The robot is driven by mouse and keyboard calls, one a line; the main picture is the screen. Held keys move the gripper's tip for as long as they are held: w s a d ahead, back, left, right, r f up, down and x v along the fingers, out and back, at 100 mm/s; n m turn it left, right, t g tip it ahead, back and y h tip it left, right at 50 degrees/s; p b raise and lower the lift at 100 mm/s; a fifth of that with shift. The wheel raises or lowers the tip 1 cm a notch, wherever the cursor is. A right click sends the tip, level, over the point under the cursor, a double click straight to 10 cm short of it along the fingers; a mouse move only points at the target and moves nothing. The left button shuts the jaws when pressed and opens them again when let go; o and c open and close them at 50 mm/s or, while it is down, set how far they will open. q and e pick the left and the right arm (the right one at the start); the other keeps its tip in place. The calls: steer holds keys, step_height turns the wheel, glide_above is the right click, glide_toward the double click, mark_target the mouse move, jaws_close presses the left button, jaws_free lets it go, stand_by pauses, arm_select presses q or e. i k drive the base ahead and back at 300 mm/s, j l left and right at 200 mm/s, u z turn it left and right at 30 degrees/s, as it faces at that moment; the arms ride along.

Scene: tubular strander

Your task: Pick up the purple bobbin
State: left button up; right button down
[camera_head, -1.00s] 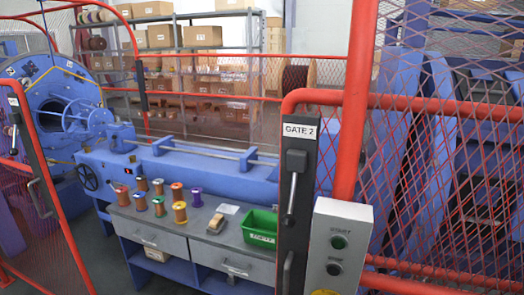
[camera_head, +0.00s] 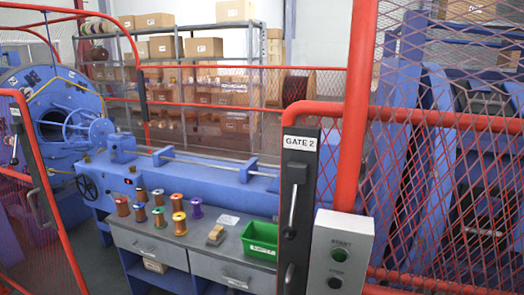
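The purple bobbin (camera_head: 197,208) stands upright on the grey top of a workbench (camera_head: 215,252), at the right end of the back row of bobbins. Several other bobbins in copper, orange, red, yellow and other colours stand to its left and in front, including a yellow-ended one (camera_head: 179,224). Nothing covers the purple bobbin. Neither of my grippers is in view.
A red mesh fence with a black GATE 2 post (camera_head: 298,200) and a START box (camera_head: 339,250) stands in front at right. An open red gate (camera_head: 45,190) is at left. A green bin (camera_head: 260,239) and a brush-like block (camera_head: 216,235) share the bench. Blue machinery (camera_head: 205,170) runs behind.

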mark_target(195, 202)
steer(key=z, duration=1.8)
steer(key=u, duration=2.3)
steer(key=i+j, duration=1.05)
steer(key=i, duration=0.3)
steer(key=z, duration=0.05)
